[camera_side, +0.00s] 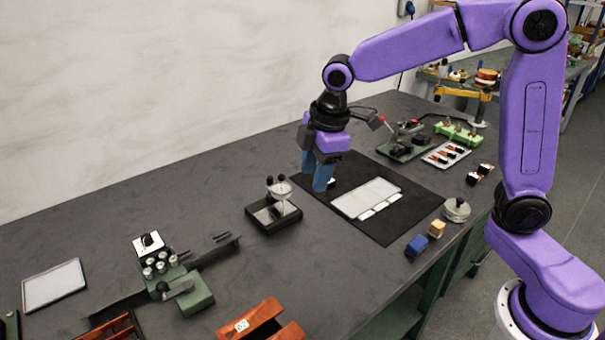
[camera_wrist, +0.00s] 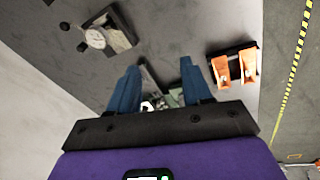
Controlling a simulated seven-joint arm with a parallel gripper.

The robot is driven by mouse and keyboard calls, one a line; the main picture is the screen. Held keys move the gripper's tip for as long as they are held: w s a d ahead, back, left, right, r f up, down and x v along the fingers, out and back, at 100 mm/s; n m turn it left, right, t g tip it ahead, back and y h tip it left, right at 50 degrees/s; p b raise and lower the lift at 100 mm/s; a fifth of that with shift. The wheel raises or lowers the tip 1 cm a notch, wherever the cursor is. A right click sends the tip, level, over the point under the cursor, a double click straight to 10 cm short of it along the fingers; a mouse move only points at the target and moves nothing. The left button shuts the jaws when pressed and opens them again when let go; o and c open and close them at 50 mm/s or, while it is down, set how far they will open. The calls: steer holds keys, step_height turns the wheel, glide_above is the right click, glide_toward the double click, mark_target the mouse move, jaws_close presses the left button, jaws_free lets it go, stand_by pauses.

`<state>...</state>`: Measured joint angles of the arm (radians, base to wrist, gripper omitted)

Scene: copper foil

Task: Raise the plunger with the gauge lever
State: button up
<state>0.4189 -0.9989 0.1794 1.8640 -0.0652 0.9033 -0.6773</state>
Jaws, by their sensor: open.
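The gauge (camera_side: 279,188), a small round pale dial with dark knobs by it, stands upright on a dark base (camera_side: 274,218) with a light plate. It shows at the upper left of the wrist view (camera_wrist: 96,38). I cannot make out the plunger or tell which knob belongs to the lever. My gripper (camera_side: 322,180) points down with blue fingers, to the right of the gauge and apart from it, over the dark mat. In the wrist view my gripper (camera_wrist: 160,75) is open, with nothing held between its fingers.
A pale tray (camera_side: 366,197) lies on the dark mat (camera_side: 390,232). A green fixture (camera_side: 188,297) and an orange holder (camera_side: 262,322) stand in front. The table between gauge and mat is clear.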

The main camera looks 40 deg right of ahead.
steer(key=w+d+n+t, duration=0.1)
steer(key=w+d, duration=0.2)
steer(key=w, duration=0.8)
steer(key=n+h, duration=0.1)
glide_toward(282, 175)
steer(key=shift+t, duration=0.4)
steer(key=x, duration=0.8)
steer(key=shift+s+f, duration=0.25)
steer(key=shift+f, duration=0.2)
jaws_close()
